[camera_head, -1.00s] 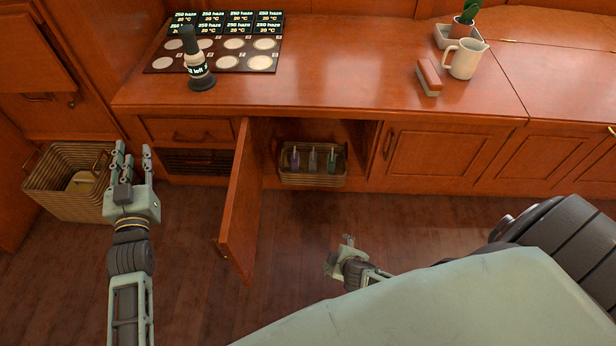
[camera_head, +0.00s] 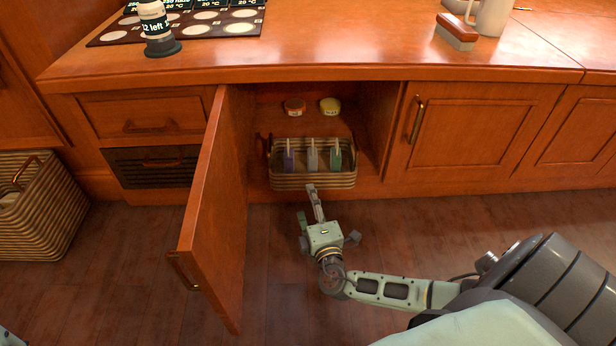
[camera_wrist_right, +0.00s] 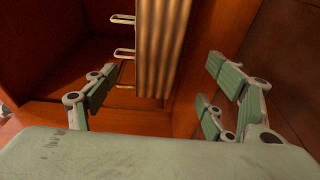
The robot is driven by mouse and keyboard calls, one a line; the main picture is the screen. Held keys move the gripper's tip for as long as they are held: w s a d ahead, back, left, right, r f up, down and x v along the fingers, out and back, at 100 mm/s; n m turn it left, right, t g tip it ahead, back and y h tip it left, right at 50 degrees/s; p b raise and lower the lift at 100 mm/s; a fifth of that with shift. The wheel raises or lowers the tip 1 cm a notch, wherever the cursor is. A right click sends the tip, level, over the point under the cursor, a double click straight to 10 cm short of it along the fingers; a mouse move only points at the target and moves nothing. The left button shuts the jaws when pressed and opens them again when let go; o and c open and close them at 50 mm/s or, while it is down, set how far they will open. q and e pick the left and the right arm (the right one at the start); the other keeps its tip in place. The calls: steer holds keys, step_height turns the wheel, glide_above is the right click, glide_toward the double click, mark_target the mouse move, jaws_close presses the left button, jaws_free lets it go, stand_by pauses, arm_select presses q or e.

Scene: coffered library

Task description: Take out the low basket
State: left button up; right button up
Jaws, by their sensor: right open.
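The low basket (camera_head: 315,181), woven and tan with dark handles at its ends, stands on the floor of the open cabinet compartment. It holds a purple, a grey and a green item with pale upright handles. My right gripper (camera_head: 322,215) is open and empty just in front of the basket, with one finger reaching toward its front wall. In the right wrist view the basket's ribbed wall (camera_wrist_right: 163,45) appears ahead, between the spread fingers of the gripper (camera_wrist_right: 165,90); I cannot tell whether they touch it.
The open cabinet door (camera_head: 217,205) stands out left of the gripper. An orange-lidded jar (camera_head: 294,106) and a yellow-lidded jar (camera_head: 330,105) sit behind the basket. A larger basket (camera_head: 40,215) stands at far left. The floor in front is clear.

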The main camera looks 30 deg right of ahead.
mark_target(305, 183)
steer(key=b+x, duration=0.4)
steer(key=x, duration=0.3)
steer(key=shift+w+d+b, duration=0.1)
steer(key=shift+w+b, duration=0.05)
steer(key=shift+b, duration=0.15)
steer(key=shift+w+d, duration=0.1)
steer(key=shift+w, duration=0.15)
steer(key=shift+r, duration=0.1)
steer(key=shift+c, duration=0.4)
steer(key=c, duration=1.5)
steer(key=shift+r, duration=0.15)
steer(key=shift+c, duration=0.2)
